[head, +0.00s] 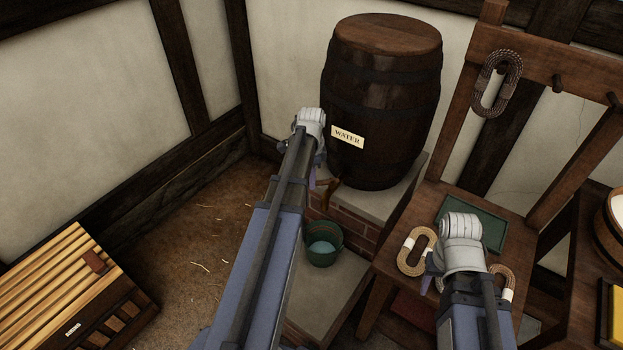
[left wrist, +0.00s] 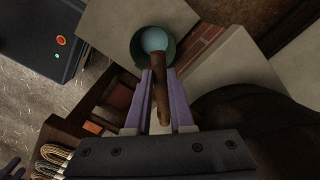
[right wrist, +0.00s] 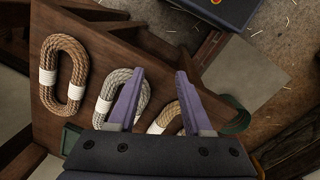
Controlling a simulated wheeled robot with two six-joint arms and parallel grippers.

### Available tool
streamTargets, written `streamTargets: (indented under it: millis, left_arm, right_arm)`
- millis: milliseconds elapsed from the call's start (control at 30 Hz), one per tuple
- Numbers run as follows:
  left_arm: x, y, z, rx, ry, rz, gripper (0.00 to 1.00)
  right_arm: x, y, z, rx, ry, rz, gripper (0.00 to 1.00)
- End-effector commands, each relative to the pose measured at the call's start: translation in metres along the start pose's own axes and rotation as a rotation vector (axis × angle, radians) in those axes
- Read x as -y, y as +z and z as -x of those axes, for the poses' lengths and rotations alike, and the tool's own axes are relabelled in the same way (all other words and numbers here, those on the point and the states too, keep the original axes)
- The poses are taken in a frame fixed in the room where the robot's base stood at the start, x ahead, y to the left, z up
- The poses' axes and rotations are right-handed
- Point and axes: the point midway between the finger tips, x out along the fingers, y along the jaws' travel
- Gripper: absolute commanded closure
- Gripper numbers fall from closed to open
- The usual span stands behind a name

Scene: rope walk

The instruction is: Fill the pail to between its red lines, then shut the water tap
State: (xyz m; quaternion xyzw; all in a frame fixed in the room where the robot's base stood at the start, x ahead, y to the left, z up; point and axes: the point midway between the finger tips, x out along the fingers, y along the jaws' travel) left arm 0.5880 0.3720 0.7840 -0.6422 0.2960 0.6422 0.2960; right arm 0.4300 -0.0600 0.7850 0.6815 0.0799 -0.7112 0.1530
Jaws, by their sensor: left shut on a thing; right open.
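The dark green pail (head: 323,257) stands on a pale slab below the barrel, with light blue water (head: 321,247) in it. No red lines can be made out, so the level against them cannot be told. The brown wooden tap (head: 331,193) juts from the water barrel (head: 381,100) above the pail; my left arm hides part of it. My left gripper (left wrist: 162,76) is shut on the wooden tap (left wrist: 160,95), with the pail (left wrist: 140,57) beyond it. My right gripper (right wrist: 157,73) is open and empty above rope coils.
A brown rope coil (right wrist: 64,75), a grey coil (right wrist: 122,97) and a tan coil (right wrist: 166,117) lie on the wooden stand on the right. A dark coil (head: 496,83) hangs on its peg rail. A slatted wooden box (head: 58,290) is at lower left.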

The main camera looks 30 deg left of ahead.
Motion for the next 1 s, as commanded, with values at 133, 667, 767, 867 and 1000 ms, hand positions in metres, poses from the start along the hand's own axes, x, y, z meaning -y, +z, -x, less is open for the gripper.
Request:
streamTargets:
  millis: [133,667,767,867,1000]
  left_arm:
    - [-0.0001,0.0000,0.0000,0.000,0.000,0.000,1.00]
    - [-0.0002,0.0000,-0.0001,0.000,0.000,0.001,1.00]
    - [-0.0011,0.0001,-0.0001,0.000,0.000,0.011,1.00]
    - [-0.0031,0.0001,0.0000,0.000,0.000,0.037,1.00]
    - [-0.0084,-0.0001,-0.0001,0.000,0.000,0.110,1.00]
  right_arm:
    - [0.0000,0.0000,0.0000,0.000,0.000,0.000,0.50]
    - [0.0000,0.0000,0.0000,0.000,0.000,0.000,0.50]
    - [0.0000,0.0000,0.0000,0.000,0.000,0.000,0.50]
    - [0.0000,0.0000,0.0000,0.000,0.000,0.000,0.50]
    - [0.0000,0.0000,-0.0001,0.000,0.000,0.000,0.50]
